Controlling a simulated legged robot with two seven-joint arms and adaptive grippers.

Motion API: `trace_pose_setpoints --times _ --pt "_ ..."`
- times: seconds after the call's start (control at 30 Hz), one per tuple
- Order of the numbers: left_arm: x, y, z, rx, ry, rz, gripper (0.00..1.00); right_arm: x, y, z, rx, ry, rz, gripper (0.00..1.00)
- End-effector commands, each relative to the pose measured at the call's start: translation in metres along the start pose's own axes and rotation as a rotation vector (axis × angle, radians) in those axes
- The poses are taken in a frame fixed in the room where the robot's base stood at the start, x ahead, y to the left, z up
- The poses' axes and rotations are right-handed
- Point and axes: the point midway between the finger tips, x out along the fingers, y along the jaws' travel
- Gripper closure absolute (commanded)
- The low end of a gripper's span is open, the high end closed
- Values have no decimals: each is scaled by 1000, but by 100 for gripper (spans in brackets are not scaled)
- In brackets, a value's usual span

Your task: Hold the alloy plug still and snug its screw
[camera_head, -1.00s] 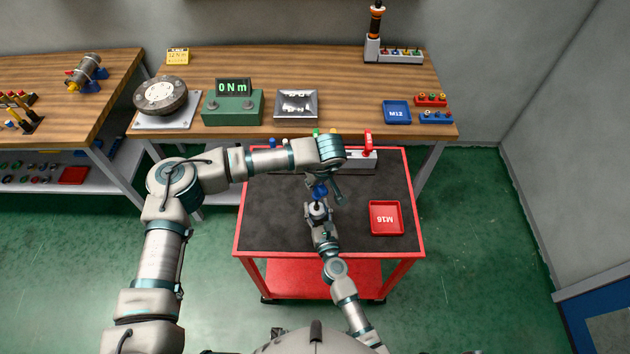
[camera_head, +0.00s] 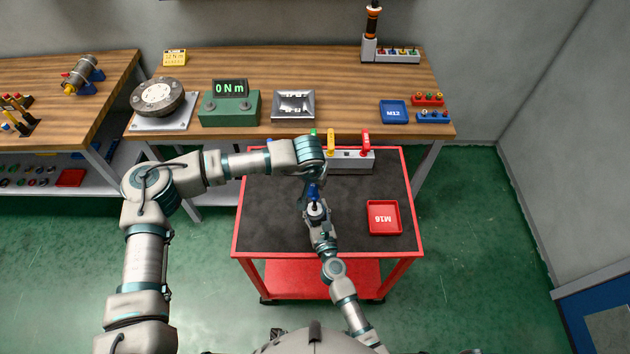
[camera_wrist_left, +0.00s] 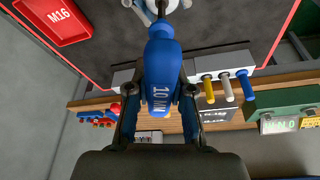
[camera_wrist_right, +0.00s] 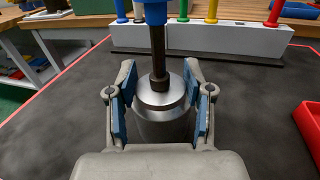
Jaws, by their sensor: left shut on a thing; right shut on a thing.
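The alloy plug (camera_wrist_right: 163,120) is a grey metal cylinder standing upright between the blue pads of my right gripper (camera_wrist_right: 163,108), which is shut on it. My left gripper (camera_wrist_left: 160,95) is shut on a blue driver (camera_wrist_left: 163,65) marked 10. The driver also shows above the plug in the head view (camera_head: 314,191). Its dark shaft (camera_wrist_right: 158,55) comes straight down onto the middle of the plug's top. The screw is hidden under the shaft tip, and I cannot tell how far the tip is seated.
A pale rack (camera_head: 350,160) with coloured handles stands at the back of the dark-topped red cart (camera_head: 270,225). A red M16 tray (camera_head: 384,218) lies to the right. On the bench behind, a green box (camera_head: 230,108) shows 0 Nm. The cart top's left side is clear.

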Motion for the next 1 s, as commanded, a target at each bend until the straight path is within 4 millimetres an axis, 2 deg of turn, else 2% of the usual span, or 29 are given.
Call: trace_pose_setpoints --times 0.03,0.2,0.57,0.8,1.0 --pt "6 0 6 63 -16 18 100 1 1 2 2 -5 2 100" --pt "6 1 6 201 -15 60 100 1 1 2 2 -5 2 100" --pt "6 1 6 249 -16 76 100 1 1 2 2 -6 2 100" --pt "5 4 7 569 -15 179 100 1 1 3 1 -6 1 100" --pt "5 5 8 706 -15 221 100 1 1 3 1 -6 1 100"
